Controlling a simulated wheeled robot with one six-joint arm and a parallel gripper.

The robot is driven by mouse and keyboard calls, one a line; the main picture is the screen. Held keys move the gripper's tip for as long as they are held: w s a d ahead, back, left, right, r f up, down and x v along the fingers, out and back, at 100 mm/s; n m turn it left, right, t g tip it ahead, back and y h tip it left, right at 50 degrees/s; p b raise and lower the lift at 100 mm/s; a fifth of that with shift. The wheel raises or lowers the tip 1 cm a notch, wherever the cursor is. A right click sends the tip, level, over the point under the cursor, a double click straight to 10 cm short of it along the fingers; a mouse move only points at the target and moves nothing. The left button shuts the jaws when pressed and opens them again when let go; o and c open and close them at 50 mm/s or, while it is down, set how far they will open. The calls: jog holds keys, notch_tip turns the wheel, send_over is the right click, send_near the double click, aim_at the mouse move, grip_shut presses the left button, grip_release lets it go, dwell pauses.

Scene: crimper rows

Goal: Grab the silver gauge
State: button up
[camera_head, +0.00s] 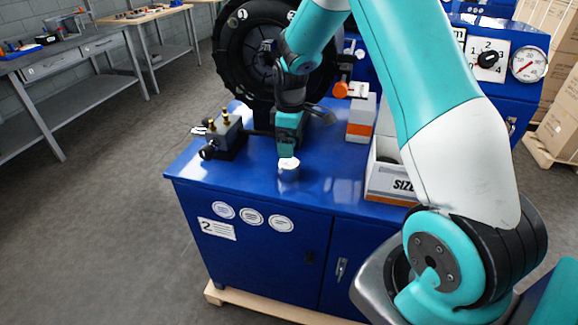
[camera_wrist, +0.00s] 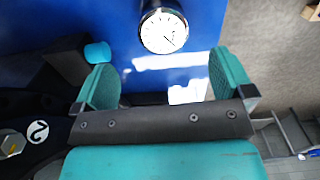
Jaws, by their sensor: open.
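The silver gauge (camera_head: 289,170) stands on the blue cabinet top near its front edge.
A dark fitting block with brass tops (camera_head: 226,132) is on the cabinet (camera_head: 265,193) left of my gripper. An orange and white box (camera_head: 361,118) and an open box marked SIZE (camera_head: 386,182) stand right. A large black hose coil (camera_head: 228,62) is behind.

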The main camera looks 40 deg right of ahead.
aim_at(290, 163)
notch_tip(290, 163, down, 9)
jog(key=p, duration=0.2)
jog(key=shift+s+a+p, duration=0.15)
jog(key=shift+p, duration=0.2)
jog(key=c, duration=1.1)
jog(key=shift+r, duration=0.1)
